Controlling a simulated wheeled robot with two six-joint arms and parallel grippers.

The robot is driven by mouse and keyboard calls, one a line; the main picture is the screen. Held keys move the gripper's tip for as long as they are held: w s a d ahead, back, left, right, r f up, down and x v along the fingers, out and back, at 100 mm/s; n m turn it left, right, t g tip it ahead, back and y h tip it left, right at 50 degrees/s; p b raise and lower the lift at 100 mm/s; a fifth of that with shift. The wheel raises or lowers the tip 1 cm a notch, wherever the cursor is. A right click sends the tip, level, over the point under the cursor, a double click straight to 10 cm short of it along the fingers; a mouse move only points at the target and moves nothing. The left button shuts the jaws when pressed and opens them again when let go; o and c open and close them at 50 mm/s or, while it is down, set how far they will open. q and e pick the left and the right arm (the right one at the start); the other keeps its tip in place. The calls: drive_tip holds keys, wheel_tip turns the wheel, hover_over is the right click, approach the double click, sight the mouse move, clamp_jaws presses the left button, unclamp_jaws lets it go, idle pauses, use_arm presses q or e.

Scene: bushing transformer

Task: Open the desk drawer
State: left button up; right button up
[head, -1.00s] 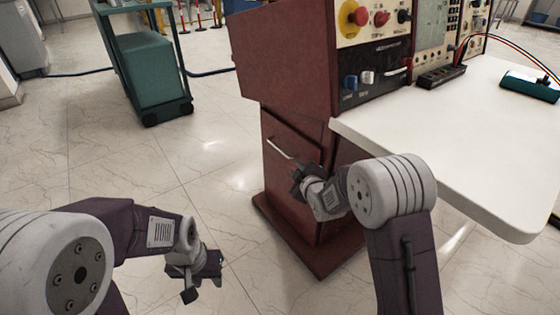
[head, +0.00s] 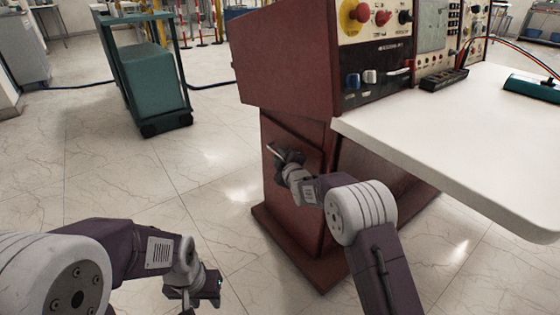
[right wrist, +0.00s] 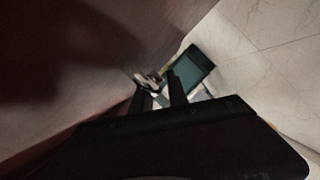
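The desk drawer (head: 306,142) is a dark red front on the side of the red cabinet, below the white desk top, and looks shut. Its pale bar handle (head: 273,150) is largely hidden by my right gripper (head: 281,154) in the head view. My right gripper is at the handle. In the right wrist view its two dark fingers (right wrist: 161,94) are apart, and the handle (right wrist: 147,79) shows at the tip of the left one. I cannot tell whether they touch. My left gripper (head: 208,292) is over the floor, away from the drawer; its finger gap is unclear.
The white desk top (head: 460,140) overhangs to the right of the drawer, above my right arm. The cabinet's base plinth (head: 290,250) juts out at floor level. A green cart (head: 150,85) stands at the back left. The tiled floor left of the cabinet is clear.

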clamp_jaws()
idle(1.4)
